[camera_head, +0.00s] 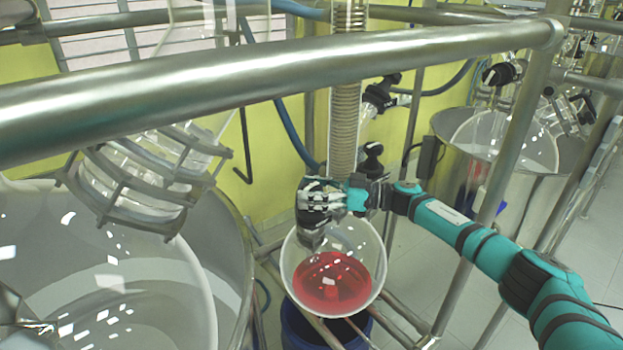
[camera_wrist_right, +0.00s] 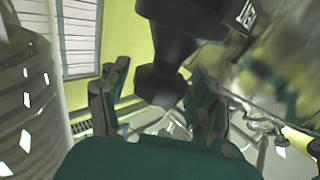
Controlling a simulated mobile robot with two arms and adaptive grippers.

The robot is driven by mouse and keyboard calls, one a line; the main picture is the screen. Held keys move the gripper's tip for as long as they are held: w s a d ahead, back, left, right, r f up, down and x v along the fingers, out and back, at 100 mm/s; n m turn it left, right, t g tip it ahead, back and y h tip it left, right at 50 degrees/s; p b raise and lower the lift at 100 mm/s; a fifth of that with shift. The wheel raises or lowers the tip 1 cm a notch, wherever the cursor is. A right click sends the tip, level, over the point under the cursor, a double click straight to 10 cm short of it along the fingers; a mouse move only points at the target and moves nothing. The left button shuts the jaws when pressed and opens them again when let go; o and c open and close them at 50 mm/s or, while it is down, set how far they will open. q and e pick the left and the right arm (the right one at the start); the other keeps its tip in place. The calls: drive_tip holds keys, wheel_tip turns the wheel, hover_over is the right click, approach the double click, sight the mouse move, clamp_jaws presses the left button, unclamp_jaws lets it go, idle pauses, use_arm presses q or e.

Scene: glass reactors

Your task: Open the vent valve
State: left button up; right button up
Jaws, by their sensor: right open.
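My right gripper (camera_head: 316,222) is above the round glass flask (camera_head: 335,290) that holds red liquid, and its arm comes in from the right. In the right wrist view a black valve handle (camera_wrist_right: 160,84) hangs from a black body with white lettering, only partly in frame. The open right gripper (camera_wrist_right: 155,105) has one finger to each side of the handle's lower end. I cannot tell whether either finger touches it. In the head view the gripper hides this spot. My left gripper is not in view.
A thick metal rail (camera_head: 250,85) crosses in front. A ribbed glass column (camera_head: 346,100) stands behind the gripper. Black valve knobs (camera_head: 380,95) sit beside the column. A large glass vessel (camera_head: 110,270) fills the lower left, and a steel bath (camera_head: 530,190) stands at the right.

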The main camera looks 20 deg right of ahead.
drive_tip(key=m+t+h+p, duration=0.1)
drive_tip(key=m+t+p, duration=0.1)
drive_tip(key=p, duration=0.1)
drive_tip(key=shift+r+t+h, duration=0.15)
drive_tip(key=shift+t+h, duration=0.15)
drive_tip(key=shift+t, duration=0.1)
drive_tip(key=shift+f+m+t+h+b, duration=0.3)
drive_tip(key=shift+m+t+h+b, duration=0.1)
drive_tip(key=shift+t+b, duration=0.1)
drive_tip(key=m+t+h, duration=0.2)
drive_tip(key=t+h, duration=0.1)
drive_tip(key=shift+s+a+r+m, duration=0.1)
drive_tip(key=shift+s+m, duration=0.05)
drive_tip(key=shift+m, duration=0.25)
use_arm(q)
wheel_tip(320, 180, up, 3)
use_arm(e)
drive_tip(key=shift+m+t+h, duration=0.4)
drive_tip(key=shift+m+h, duration=0.1)
drive_tip(key=shift+h, duration=0.3)
drive_tip(key=shift+w, duration=0.2)
